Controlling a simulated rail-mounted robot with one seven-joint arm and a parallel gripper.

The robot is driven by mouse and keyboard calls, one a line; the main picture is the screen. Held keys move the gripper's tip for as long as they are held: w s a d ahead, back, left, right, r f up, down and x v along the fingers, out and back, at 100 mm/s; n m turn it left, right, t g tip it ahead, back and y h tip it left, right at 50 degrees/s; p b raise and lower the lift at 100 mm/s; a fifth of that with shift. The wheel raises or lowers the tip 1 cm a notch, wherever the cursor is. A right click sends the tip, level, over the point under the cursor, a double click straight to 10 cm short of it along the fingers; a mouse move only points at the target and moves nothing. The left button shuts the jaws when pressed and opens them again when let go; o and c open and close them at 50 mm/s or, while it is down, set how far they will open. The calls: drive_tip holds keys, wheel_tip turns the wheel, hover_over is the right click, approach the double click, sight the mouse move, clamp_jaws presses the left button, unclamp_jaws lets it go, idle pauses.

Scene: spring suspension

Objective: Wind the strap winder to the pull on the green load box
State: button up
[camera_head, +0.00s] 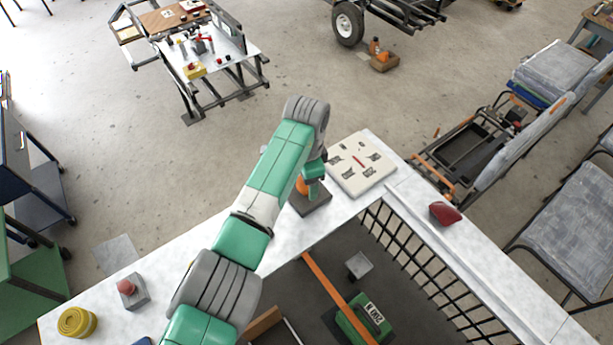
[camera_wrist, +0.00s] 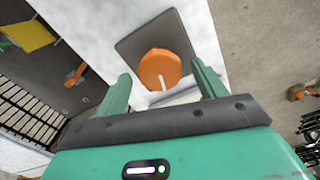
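The strap winder (camera_head: 303,186) is an orange round part on a dark square plate (camera_head: 312,206) on the white bench. In the wrist view the winder (camera_wrist: 158,68) shows its orange face with a pale slot or bar. My gripper (camera_head: 314,182) is right at the winder; in the wrist view its green fingers (camera_wrist: 161,80) stand apart on either side of the orange part, with gaps visible. The green load box (camera_head: 358,322) with a white label lies low inside the bench opening. An orange strap (camera_head: 325,285) runs down to it. My arm partly hides the winder.
A white board (camera_head: 361,164) with dark pictures and a red mark lies beside the winder. A dark red object (camera_head: 445,212) sits on the right bench. A red-topped button box (camera_head: 131,291) and a yellow coil (camera_head: 77,322) stand at lower left. Black railing (camera_head: 405,252) lines the opening.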

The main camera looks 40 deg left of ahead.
drive_tip(key=shift+r+b, duration=0.65)
drive_tip(key=shift+r, duration=3.3)
drive_tip(key=w+d+r+t, duration=0.5)
drive_tip(key=w+d+r, duration=0.1)
drive_tip(key=w+d, duration=0.35)
drive_tip(key=w+d+r+n+t, duration=0.1)
drive_tip(key=w+d+r+t, duration=0.1)
drive_tip(key=d+r+t, duration=1.05)
drive_tip(key=s+d+r+n+t, duration=0.1)
drive_tip(key=s+d+r+t, duration=0.1)
drive_tip(key=s+d+r, duration=0.2)
drive_tip(key=s+d+r+n+t+p, duration=0.1)
drive_tip(key=s+d+r+n+t, duration=0.1)
drive_tip(key=s+r, duration=0.9)
drive_tip(key=s+d+r+n+t, duration=0.1)
drive_tip(key=s+d+r+t, duration=0.2)
drive_tip(key=r, duration=0.8)
drive_tip(key=s+d, duration=0.2)
drive_tip(key=s, duration=0.2)
drive_tip(key=shift+s+d, duration=0.3)
drive_tip(key=shift+s, duration=0.05)
